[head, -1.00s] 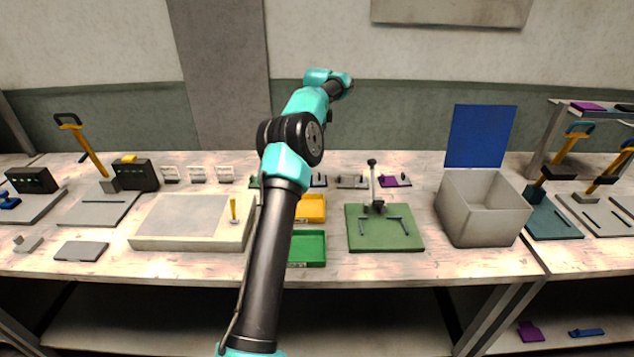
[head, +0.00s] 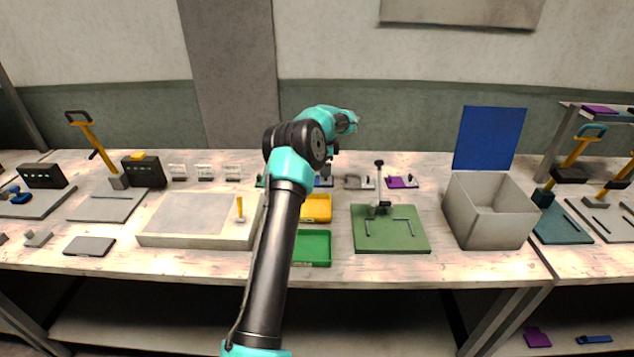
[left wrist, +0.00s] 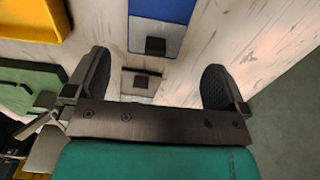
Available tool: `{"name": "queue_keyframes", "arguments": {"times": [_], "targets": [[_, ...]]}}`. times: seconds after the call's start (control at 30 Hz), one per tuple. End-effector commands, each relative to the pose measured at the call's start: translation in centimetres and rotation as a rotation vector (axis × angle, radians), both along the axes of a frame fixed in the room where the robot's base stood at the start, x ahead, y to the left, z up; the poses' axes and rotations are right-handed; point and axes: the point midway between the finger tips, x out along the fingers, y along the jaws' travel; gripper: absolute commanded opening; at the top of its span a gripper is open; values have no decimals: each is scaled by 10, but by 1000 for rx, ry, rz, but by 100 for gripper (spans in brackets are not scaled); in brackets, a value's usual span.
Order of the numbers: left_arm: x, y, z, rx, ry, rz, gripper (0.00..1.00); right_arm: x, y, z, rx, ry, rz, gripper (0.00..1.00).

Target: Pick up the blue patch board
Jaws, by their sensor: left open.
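The blue patch board (head: 325,182) lies in the row of small boards at the back of the bench, partly hidden behind my left arm. In the left wrist view the blue patch board (left wrist: 165,12) is at the top, cut by the frame edge, with a grey end and a black block. My left gripper (left wrist: 155,82) is open and empty above the bench. A grey board (left wrist: 140,82) shows between its fingers, and the blue board is just past the fingertips, apart from them. In the head view my left gripper (head: 329,165) is small and partly hidden. My right gripper is not in view.
Grey (head: 356,182) and purple (head: 400,182) boards lie right of the blue one. Yellow (head: 316,208) and green (head: 312,247) trays lie in front. A green plate with a post (head: 390,243) and an open grey box (head: 487,222) stand to the right.

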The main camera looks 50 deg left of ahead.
Motion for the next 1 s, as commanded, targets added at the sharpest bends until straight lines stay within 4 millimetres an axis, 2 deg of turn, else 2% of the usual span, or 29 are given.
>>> {"name": "queue_keyframes", "arguments": {"times": [0.37, 0.8, 1.0], "targets": [[0, 0, -3, 0, 0, 0, 100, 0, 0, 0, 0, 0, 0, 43], [-4, -4, -51, 0, 1, -1, 100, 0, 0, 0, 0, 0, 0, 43], [-3, -4, -53, 1, -1, 0, 100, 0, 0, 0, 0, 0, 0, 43]]}}
